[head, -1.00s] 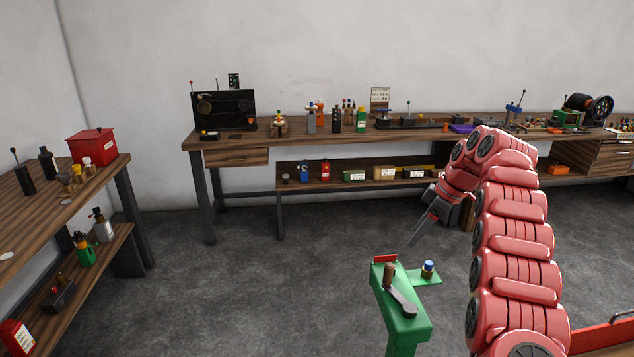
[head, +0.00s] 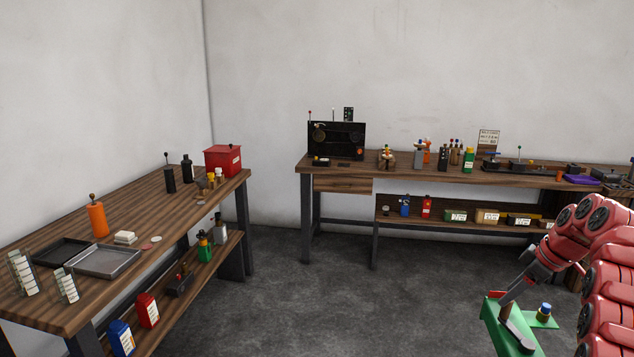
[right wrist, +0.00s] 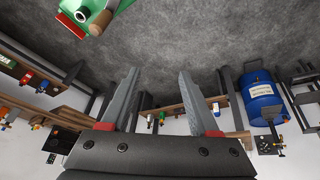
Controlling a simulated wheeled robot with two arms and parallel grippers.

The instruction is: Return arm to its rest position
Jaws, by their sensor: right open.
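My right arm (head: 603,270) is red and segmented and comes in at the right edge of the head view. Its right gripper (head: 508,300) points down and to the left, over or in front of the green stand (head: 497,325) in the picture. In the right wrist view the right gripper (right wrist: 155,100) has its two grey fingers apart with nothing between them. The green stand shows at the top left of that view (right wrist: 112,12), apart from the fingers. My left gripper is not in view.
A wooden bench (head: 185,215) on the left carries metal trays, an orange bottle and a red box (head: 223,160). A back bench (head: 420,172) along the wall holds several bottles and a black machine (head: 336,140). The grey floor (head: 330,290) between them is clear.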

